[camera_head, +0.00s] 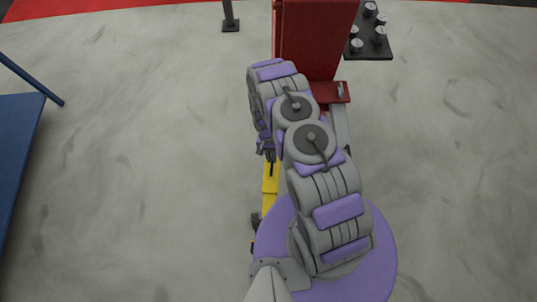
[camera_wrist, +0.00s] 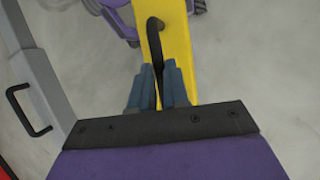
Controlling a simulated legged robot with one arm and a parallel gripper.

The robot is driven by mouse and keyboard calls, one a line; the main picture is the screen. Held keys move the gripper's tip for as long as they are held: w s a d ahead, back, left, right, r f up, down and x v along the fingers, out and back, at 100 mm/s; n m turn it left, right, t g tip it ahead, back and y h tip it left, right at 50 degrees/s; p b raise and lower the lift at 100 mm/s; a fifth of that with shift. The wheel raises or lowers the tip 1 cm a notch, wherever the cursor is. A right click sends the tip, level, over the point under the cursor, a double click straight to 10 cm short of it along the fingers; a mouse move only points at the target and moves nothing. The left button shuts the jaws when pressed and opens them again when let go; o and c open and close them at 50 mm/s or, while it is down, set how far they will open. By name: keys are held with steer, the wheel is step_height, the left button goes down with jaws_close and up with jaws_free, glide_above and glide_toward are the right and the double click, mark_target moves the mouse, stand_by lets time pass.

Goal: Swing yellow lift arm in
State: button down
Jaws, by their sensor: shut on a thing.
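The yellow lift arm (camera_wrist: 182,55) runs up the middle of the wrist view. A black loop handle (camera_wrist: 153,35) stands on it. My gripper (camera_wrist: 158,78) has its two blue-grey fingers closed around the lower part of this handle. In the head view the yellow lift arm (camera_head: 270,178) shows only in part below my wrist. My arm and purple base cover the rest of it. My fingertips are hidden in the head view.
A red post (camera_head: 312,40) stands behind my arm. A grey beam (camera_wrist: 42,75) with a black handle (camera_wrist: 20,112) is left in the wrist view. A black tray with several silver pieces (camera_head: 370,38) is at the upper right. A blue platform (camera_head: 15,140) is left. Open floor lies on both sides.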

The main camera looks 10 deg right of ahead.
steer(key=shift+w+d+r, duration=0.1)
steer(key=shift+d, duration=0.3)
steer(key=shift+a, duration=0.8)
steer(key=c, duration=1.5)
jaws_free()
steer(key=shift+c, duration=0.2)
steer(key=o, duration=0.4)
steer(key=shift+d, duration=0.8)
steer(key=shift+a, duration=0.45)
steer(key=shift+a+r, duration=0.1)
steer(key=shift+a, duration=0.05)
steer(key=v, duration=0.8)
steer(key=p+v, duration=0.1)
steer(key=v, duration=0.8)
steer(key=shift+d, duration=0.2)
